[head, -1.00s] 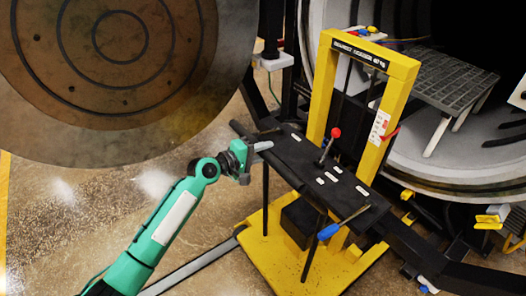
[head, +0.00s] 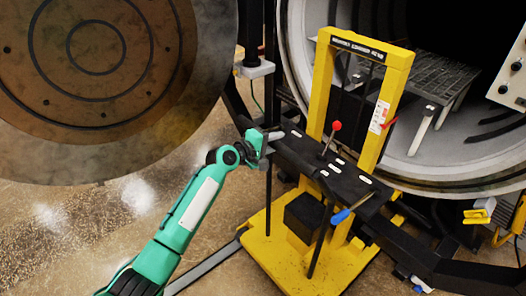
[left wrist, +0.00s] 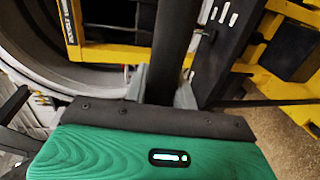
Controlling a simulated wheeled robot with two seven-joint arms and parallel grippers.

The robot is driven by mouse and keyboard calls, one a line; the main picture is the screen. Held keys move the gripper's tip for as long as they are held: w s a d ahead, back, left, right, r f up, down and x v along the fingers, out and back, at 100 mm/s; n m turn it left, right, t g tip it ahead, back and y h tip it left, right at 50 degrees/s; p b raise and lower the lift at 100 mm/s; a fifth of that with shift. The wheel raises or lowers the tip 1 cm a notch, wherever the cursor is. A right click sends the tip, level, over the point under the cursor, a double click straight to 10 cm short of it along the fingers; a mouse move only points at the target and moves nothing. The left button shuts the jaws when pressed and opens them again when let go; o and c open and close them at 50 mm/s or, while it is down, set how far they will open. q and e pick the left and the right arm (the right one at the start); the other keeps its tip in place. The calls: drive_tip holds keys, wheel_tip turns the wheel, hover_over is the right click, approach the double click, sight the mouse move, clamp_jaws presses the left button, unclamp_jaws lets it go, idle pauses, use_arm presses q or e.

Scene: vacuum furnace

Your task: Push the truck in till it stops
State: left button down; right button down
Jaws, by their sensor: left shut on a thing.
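The truck is a yellow lift truck with an upright mast frame (head: 317,90), a black deck (head: 325,168) and a yellow base (head: 270,250). It stands in front of the open round furnace chamber (head: 297,60). My left gripper (head: 273,136) is at the truck's left side, by the end of the deck. In the left wrist view my left gripper (left wrist: 165,85) is shut on a black bar (left wrist: 175,40) of the truck, grey fingers on both sides of it. The truck's far side at the chamber is partly hidden. My right gripper is out of view.
The round furnace door (head: 95,150) hangs open at the left. A grey grate (head: 395,75) lies inside the chamber. A red-knobbed lever (head: 337,126) and a blue-handled lever (head: 343,215) stick out of the truck. Speckled floor (head: 70,240) is free at the lower left.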

use_arm(q)
drive_tip(key=shift+d+r, duration=0.1)
drive_tip(key=shift+r, duration=0.1)
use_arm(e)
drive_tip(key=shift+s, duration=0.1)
use_arm(q)
drive_tip(key=c, duration=1.2)
unclamp_jaws()
drive_tip(key=shift+s, duration=0.15)
drive_tip(key=shift+o, duration=0.2)
drive_tip(key=shift+s, duration=0.1)
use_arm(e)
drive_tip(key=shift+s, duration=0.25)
use_arm(q)
drive_tip(key=b+v, duration=0.2)
drive_tip(key=v, duration=1.2)
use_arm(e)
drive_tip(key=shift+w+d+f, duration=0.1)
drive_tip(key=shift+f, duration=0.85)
